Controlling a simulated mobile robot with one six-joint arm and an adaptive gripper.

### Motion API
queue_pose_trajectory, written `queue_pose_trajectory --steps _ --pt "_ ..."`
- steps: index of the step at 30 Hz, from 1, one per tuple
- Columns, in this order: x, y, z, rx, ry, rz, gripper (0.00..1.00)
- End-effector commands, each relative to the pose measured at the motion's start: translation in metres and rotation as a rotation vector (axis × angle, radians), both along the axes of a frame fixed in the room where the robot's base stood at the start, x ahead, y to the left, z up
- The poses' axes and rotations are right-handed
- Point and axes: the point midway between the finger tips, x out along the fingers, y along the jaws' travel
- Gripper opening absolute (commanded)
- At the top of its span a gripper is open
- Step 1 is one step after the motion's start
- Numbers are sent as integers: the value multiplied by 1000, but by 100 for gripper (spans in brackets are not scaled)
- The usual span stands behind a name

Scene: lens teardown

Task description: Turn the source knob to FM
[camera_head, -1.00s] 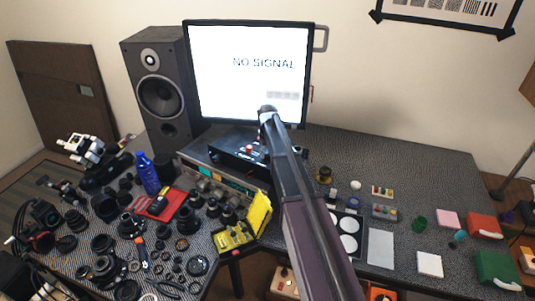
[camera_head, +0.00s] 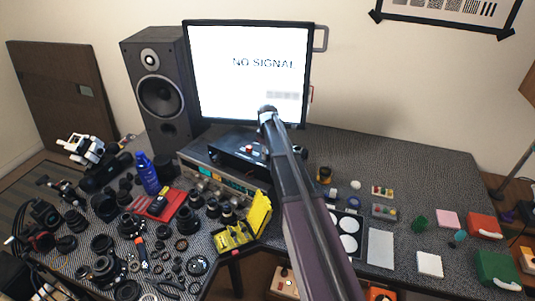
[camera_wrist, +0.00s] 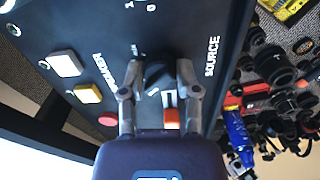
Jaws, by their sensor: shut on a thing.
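The source knob (camera_wrist: 157,73) is a round black knob on a dark panel (camera_wrist: 115,30) in the wrist view, with the word SOURCE printed to its right. My gripper (camera_wrist: 157,78) has one finger on each side of the knob and is shut on it. A pale pointer mark shows near the knob's lower edge. The small print around the knob is too small or hidden to read, so I cannot tell its setting. In the head view the panel belongs to a black box (camera_head: 232,148) below the monitor. My arm hides the gripper and knob there.
White, yellow and red buttons (camera_wrist: 108,119) sit left of the knob, and an orange-tipped switch (camera_wrist: 171,117) just below it. In the head view, a monitor (camera_head: 250,70) reading NO SIGNAL stands behind, a speaker (camera_head: 160,92) to the left. Lens parts crowd the desk's left.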

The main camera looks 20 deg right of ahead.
Motion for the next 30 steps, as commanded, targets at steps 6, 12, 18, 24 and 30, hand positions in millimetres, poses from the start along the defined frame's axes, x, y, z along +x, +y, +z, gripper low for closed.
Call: queue_pose_trajectory --steps 6,12,18,24,30 --pt "-2 0 0 0 4 4 0" --pt "-2 0 0 1 3 3 66" --pt "-1 0 0 0 1 2 76" --pt "0 0 0 0 1 2 76" --pt "0 0 0 1 1 -16 76"
